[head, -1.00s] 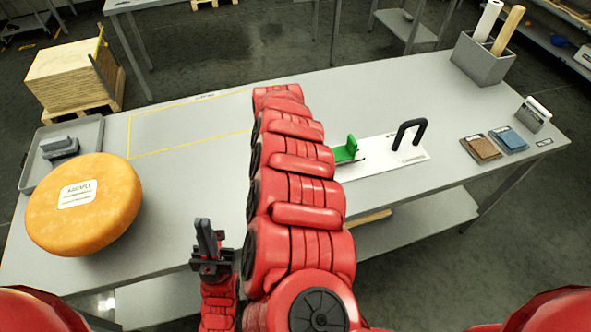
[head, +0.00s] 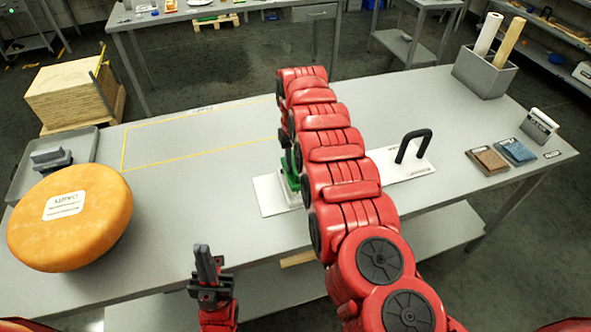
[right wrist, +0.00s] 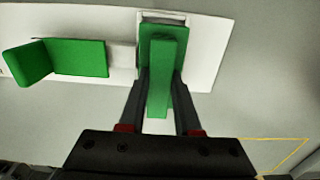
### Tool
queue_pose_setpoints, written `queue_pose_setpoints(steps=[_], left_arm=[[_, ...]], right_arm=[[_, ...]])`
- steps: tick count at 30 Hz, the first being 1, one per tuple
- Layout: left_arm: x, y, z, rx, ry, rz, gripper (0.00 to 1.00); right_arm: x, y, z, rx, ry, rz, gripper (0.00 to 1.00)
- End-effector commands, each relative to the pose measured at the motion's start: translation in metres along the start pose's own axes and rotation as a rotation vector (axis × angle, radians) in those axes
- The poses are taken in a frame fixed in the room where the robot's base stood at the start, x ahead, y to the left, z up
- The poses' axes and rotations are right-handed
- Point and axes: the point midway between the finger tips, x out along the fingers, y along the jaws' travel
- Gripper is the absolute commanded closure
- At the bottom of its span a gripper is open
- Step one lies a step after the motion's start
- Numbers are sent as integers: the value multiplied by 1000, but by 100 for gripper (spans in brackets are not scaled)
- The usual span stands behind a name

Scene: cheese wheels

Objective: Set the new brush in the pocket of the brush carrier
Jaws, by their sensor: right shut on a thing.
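The white board (head: 272,199) of what looks like the brush carrier lies on the table and also shows in the right wrist view (right wrist: 207,60). In that view my right gripper (right wrist: 160,85) is shut on a narrow upright green part (right wrist: 158,88), seemingly the brush. A wider green block with a pale rim (right wrist: 163,29) is right behind it; I cannot tell whether the brush is seated in a pocket. A green angled piece (right wrist: 80,57) stands to the left on the board. In the head view my right arm hides the board's middle. My left gripper (head: 206,263) is raised before the table's front edge, its jaw gap unclear.
A black handle (head: 413,146) rises from the board's right part. An orange cheese wheel (head: 70,215) and a grey tray (head: 82,146) are at the left. Brown (head: 487,161) and blue (head: 516,151) pads and a grey bin (head: 484,75) are at the right. The yellow-outlined area (head: 195,140) is clear.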

Motion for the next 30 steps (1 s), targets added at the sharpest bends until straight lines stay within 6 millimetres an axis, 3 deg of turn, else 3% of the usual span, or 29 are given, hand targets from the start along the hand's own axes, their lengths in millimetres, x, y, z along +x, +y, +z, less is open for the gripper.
queue_pose_setpoints(steps=[8,12,16,27,28,30], left_arm=[[4,0,-1,0,0,0,100],[12,-1,-2,0,0,0,100],[8,0,-1,0,0,0,100],[3,0,0,0,0,0,100],[4,0,-1,0,0,0,100],[5,0,-1,0,0,0,100]], right_arm=[[4,1,-3,-2,0,-6,100],[20,1,-1,-3,-4,-7,100],[36,1,-2,-1,-2,-6,100],[42,0,-2,-2,0,-7,100],[41,0,-2,-2,0,-7,65],[40,0,-2,-2,0,-7,52]])
